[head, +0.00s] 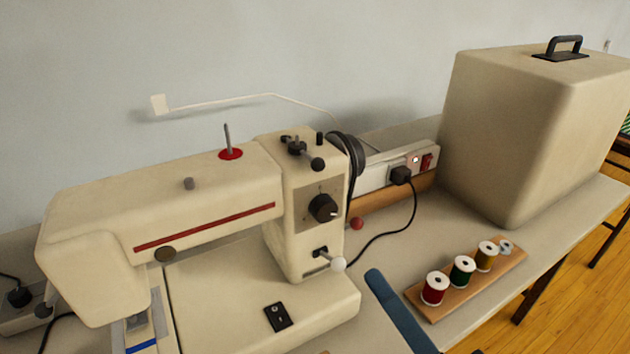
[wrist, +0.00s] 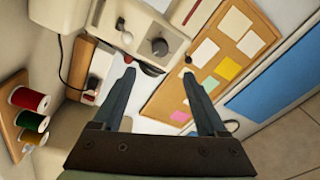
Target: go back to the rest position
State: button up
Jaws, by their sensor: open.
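My gripper (wrist: 158,76) is open in the wrist view, its two dark fingers spread apart with nothing between them. In the head view a dark blue bar (head: 397,310) rises from the bottom edge, in front of the sewing machine's right end and left of the spool rack; it looks like one of my fingers. The cream sewing machine (head: 205,205) stands on the table, and part of it shows in the wrist view (wrist: 155,25) beyond my fingertips. The gap between fingertips and machine is hard to judge.
A wooden rack (head: 425,305) holds red, green and yellow spools and a small pale one. A large cream cover (head: 535,125) stands at the back right. A power strip (head: 380,172) with a black cable lies behind. A corkboard (wrist: 215,60) with notes shows in the wrist view.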

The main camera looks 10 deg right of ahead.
jog(key=w+a+r+n+t+h, duration=0.1)
jog(key=w+a+r+n, duration=0.2)
jog(key=r, duration=0.4)
jog(key=w+a+r+n+t, duration=0.2)
jog(key=w+a+r, duration=0.1)
jog(key=r, duration=0.4)
jog(key=w+a+r+n+t+h, duration=0.1)
jog(key=w+a+r+n, duration=0.15)
jog(key=r, duration=0.45)
jog(key=s+a+r+n+t+h, duration=0.1)
jog(key=s+a+r+n+t, duration=0.15)
jog(key=r, duration=0.35)
jog(key=s+a+r+n+t+h, duration=0.1)
jog(key=s+a+r+t, duration=0.2)
jog(key=r, duration=0.4)
notch_tip(320, 180, up, 22)
jog(key=r+p, duration=0.1)
jog(key=p, duration=2.2)
notch_tip(320, 180, down, 59)
jog(key=b, duration=5.9)
jog(key=shift+s+a+m+g, duration=0.3)
jog(key=shift+s+a+g, duration=0.05)
jog(key=shift+s+g, duration=0.1)
jog(key=shift+r, duration=0.1)
